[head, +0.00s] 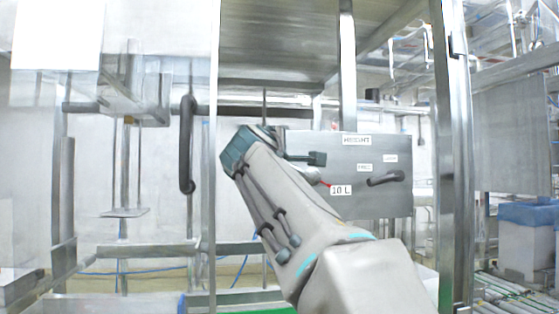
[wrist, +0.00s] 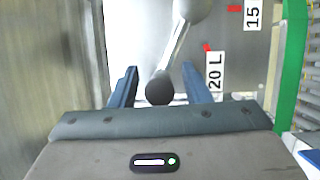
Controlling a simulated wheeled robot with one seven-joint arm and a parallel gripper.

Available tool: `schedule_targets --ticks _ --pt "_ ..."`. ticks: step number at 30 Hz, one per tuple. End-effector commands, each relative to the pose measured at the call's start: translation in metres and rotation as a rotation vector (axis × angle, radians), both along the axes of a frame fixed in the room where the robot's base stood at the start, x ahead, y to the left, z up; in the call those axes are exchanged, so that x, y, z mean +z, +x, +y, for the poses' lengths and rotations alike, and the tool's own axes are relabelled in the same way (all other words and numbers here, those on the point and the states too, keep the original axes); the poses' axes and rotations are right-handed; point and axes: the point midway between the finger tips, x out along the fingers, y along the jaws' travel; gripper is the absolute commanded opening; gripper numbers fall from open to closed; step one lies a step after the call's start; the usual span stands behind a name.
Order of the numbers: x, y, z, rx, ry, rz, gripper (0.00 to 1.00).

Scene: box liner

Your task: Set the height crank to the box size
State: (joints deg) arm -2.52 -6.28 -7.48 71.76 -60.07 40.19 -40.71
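The grey metal panel (head: 372,150) with a "HEIGHT" label (head: 357,140) stands in the machine's front. A "10 L" label (head: 341,190) with a red mark shows low on it. In the wrist view, the height crank's light metal arm (wrist: 178,45) runs from a round hub at the top to a dark round knob (wrist: 159,90). A "20 L" label (wrist: 215,72) and a "15" label (wrist: 252,16) sit to its right, each beside a red mark. My gripper (wrist: 158,70) is open, with the knob between its two fingers and gaps visible at both sides. My arm hides most of the crank in the head view.
A dark lever handle (head: 385,178) sits on the panel's right, near two small labels too blurred to read. Metal posts (head: 456,150) flank the panel. A dark vertical handle (head: 187,145) is at left. A blue-topped bin (head: 528,240) stands beyond rollers at right.

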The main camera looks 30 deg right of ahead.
Motion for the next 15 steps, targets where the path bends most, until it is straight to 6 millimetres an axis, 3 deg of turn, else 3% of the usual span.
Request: schedule_targets --ticks 8,15 --pt "0.0 -0.003 0.003 0.002 0.0 -0.001 0.43" --pt "-0.002 -0.033 0.027 0.004 0.0 -0.003 0.43"
